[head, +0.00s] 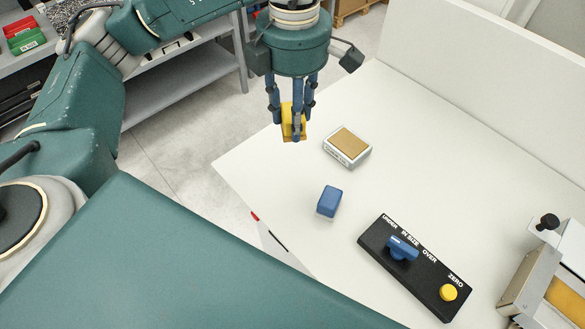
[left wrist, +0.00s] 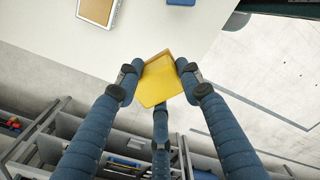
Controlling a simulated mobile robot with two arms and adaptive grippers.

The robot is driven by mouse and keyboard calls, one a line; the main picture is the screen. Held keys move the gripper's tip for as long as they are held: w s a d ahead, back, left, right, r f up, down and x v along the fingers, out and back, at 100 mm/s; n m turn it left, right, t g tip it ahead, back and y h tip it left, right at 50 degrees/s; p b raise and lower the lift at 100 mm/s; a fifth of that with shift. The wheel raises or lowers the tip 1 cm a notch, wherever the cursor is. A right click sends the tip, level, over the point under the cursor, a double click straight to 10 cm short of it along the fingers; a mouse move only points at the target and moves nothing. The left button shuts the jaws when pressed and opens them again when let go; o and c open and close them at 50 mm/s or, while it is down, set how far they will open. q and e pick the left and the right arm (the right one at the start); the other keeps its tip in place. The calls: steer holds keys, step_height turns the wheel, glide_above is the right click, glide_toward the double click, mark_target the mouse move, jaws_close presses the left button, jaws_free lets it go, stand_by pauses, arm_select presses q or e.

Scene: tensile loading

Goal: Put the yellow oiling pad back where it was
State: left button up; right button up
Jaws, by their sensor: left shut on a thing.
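The yellow oiling pad (head: 291,117) is held between the fingers of my left gripper (head: 293,112), above the left edge of the white table. In the left wrist view the pad (left wrist: 158,80) sits between the blue fingers of my left gripper (left wrist: 158,78), with a tan-brown edge showing at its far side. A white tray with a tan top (head: 348,146) lies on the table, right of the gripper. The tray also shows at the top of the left wrist view (left wrist: 98,12). My right gripper does not show.
A blue block (head: 329,202) stands on the white table (head: 430,140) near its left edge. A black panel (head: 415,267) has a blue knob and yellow button. A metal device (head: 550,285) stands at the right. The table behind the tray is clear.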

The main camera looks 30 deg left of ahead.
arm_select(q)
steer(key=r+n, duration=0.1)
steer(key=n, duration=0.1)
steer(key=r+n, duration=0.1)
steer(key=n, duration=0.1)
steer(key=shift+w+r, duration=0.25)
steer(key=shift+w, duration=0.1)
steer(key=shift+a+r+n+p, duration=0.2)
steer(key=shift+r+n+p, duration=0.1)
steer(key=shift+n, duration=0.6)
steer(key=shift+a+r+n, duration=0.1)
steer(key=shift+n, duration=0.2)
steer(key=shift+f, duration=0.3)
step_height(320, 180, down, 5)
steer(key=shift+f, duration=0.1)
step_height(320, 180, down, 10)
steer(key=shift+r+p, duration=0.1)
steer(key=shift+p, duration=0.55)
step_height(320, 180, down, 4)
steer(key=shift+r+p, duration=0.1)
steer(key=shift+p, duration=0.4)
steer(key=shift+f, duration=0.25)
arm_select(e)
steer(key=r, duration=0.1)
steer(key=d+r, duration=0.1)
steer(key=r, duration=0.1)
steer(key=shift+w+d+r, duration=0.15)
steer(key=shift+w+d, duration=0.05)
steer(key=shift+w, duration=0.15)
